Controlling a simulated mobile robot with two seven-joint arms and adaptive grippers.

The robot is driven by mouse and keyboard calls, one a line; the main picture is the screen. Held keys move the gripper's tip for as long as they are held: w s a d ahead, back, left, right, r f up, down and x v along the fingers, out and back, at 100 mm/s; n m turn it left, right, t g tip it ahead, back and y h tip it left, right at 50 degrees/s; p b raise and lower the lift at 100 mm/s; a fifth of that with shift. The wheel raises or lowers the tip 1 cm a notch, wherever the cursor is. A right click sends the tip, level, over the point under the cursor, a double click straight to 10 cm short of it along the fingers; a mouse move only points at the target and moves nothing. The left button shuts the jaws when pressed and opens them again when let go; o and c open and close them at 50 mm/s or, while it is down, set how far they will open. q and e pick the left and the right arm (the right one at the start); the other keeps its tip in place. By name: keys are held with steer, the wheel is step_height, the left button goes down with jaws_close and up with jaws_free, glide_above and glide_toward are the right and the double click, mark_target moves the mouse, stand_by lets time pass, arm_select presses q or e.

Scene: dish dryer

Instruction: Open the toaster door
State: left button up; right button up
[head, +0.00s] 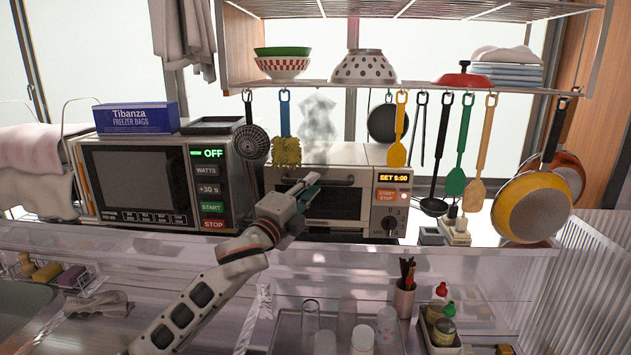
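The toaster (375,157) is the silver oven at the middle of the counter, with a lit "SET 5:00" display and a dark knob on its right side. Its dark-windowed door (340,204) looks closed, with a bar handle (336,181) along the top. My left gripper (305,184) reaches up from the lower left and is in front of the door's upper left part, at the handle. Its fingers overlap the handle in the picture; I cannot tell whether they touch it or how far they are apart. My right gripper is not in view.
A microwave (137,178) showing "OFF" stands to the left of the toaster. Utensils, including a yellow spoon (397,154), hang from the shelf above and to the right. Glasses, jars and a cup of utensils (404,298) stand in front, below the clear ledge.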

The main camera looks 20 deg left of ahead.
arm_select(q)
steer(key=shift+x, duration=1.2)
jaws_close()
steer(key=shift+f, duration=0.1)
